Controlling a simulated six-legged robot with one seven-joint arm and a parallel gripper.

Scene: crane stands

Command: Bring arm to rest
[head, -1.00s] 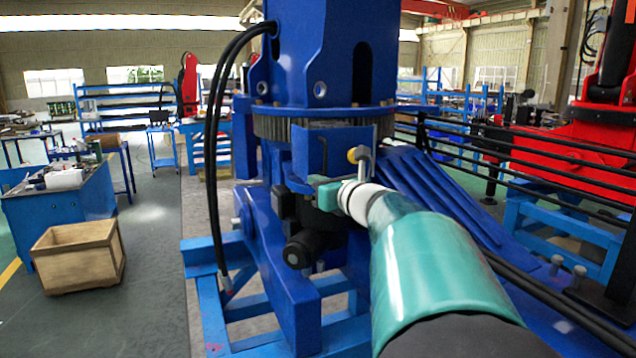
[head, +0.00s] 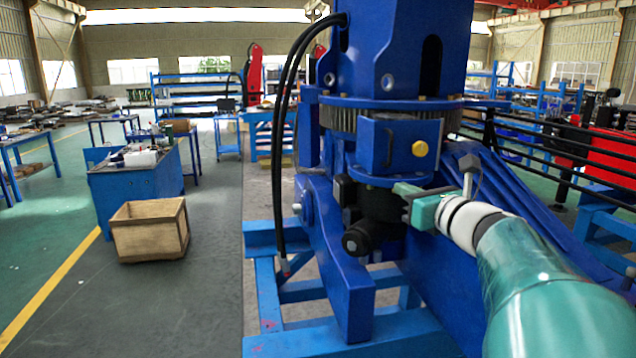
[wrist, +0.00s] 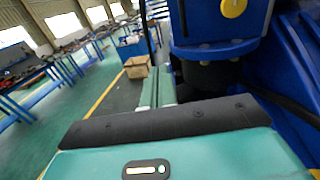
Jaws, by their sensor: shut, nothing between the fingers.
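My arm reaches in from the lower right of the head view, teal with a white wrist section. My gripper (head: 405,191) is at its end, small in the head view, in front of the blue crane stand (head: 345,265). Its fingers (wrist: 157,88) lie together in the wrist view, with nothing between them. The crane stand's blue housing and yellow round knob (head: 419,148) are close beyond the gripper. In the wrist view the knob (wrist: 233,8) is at the upper right. I cannot tell whether the gripper touches the stand.
A wooden crate (head: 149,230) stands on the floor at the left, before a blue workbench (head: 135,190). Black hoses (head: 280,150) hang down the stand's left side. Black rails and red machinery (head: 610,155) are at the right. The floor (head: 90,300) at lower left is clear.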

